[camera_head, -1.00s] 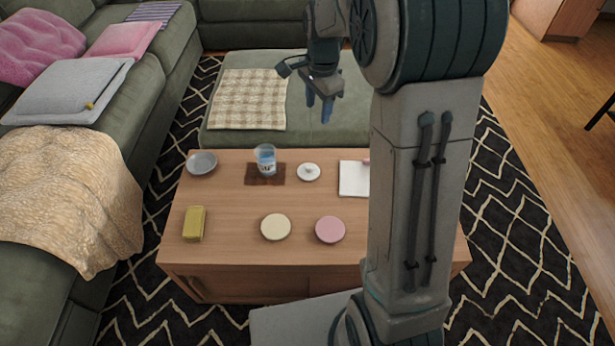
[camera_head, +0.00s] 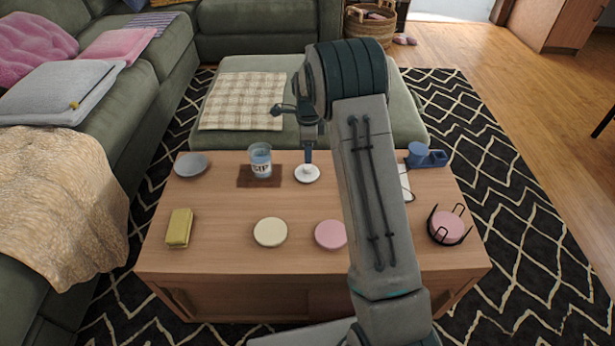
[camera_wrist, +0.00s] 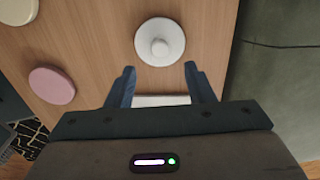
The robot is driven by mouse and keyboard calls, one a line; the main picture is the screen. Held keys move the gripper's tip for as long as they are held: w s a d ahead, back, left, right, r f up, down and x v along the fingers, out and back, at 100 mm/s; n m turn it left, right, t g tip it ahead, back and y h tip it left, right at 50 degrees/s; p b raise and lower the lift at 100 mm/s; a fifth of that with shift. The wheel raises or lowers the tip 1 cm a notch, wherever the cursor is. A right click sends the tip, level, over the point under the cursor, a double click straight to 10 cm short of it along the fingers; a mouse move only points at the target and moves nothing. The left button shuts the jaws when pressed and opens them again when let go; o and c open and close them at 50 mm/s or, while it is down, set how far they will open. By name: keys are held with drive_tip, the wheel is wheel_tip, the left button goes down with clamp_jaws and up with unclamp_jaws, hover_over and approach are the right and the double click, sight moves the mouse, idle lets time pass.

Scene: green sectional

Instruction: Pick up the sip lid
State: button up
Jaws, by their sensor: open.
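The sip lid, a round white disc with a small raised knob, lies flat on the wooden coffee table (camera_head: 210,250). The sip lid (camera_head: 307,174) is right of the cup in the head view. In the wrist view the lid (camera_wrist: 160,42) lies beyond the fingertips, roughly centred between them. My gripper (camera_head: 308,155) points down over the lid, and its blue fingers (camera_wrist: 160,72) are apart with nothing between them. The clear cup (camera_head: 261,160) with blue contents stands on a brown mat (camera_head: 245,181).
A grey dish (camera_head: 191,165), a yellow block (camera_head: 179,228), a cream disc (camera_head: 270,232) and a pink disc (camera_head: 330,235) lie around the table. A black wire holder (camera_head: 450,226) and a blue tape dispenser (camera_head: 426,156) are at the right.

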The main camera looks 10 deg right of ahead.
sight(307, 166)
drive_tip(key=f+b, duration=0.3)
drive_tip(key=f, duration=0.4)
drive_tip(key=shift+a+f, duration=0.15)
drive_tip(key=shift+a, duration=0.05)
clamp_jaws()
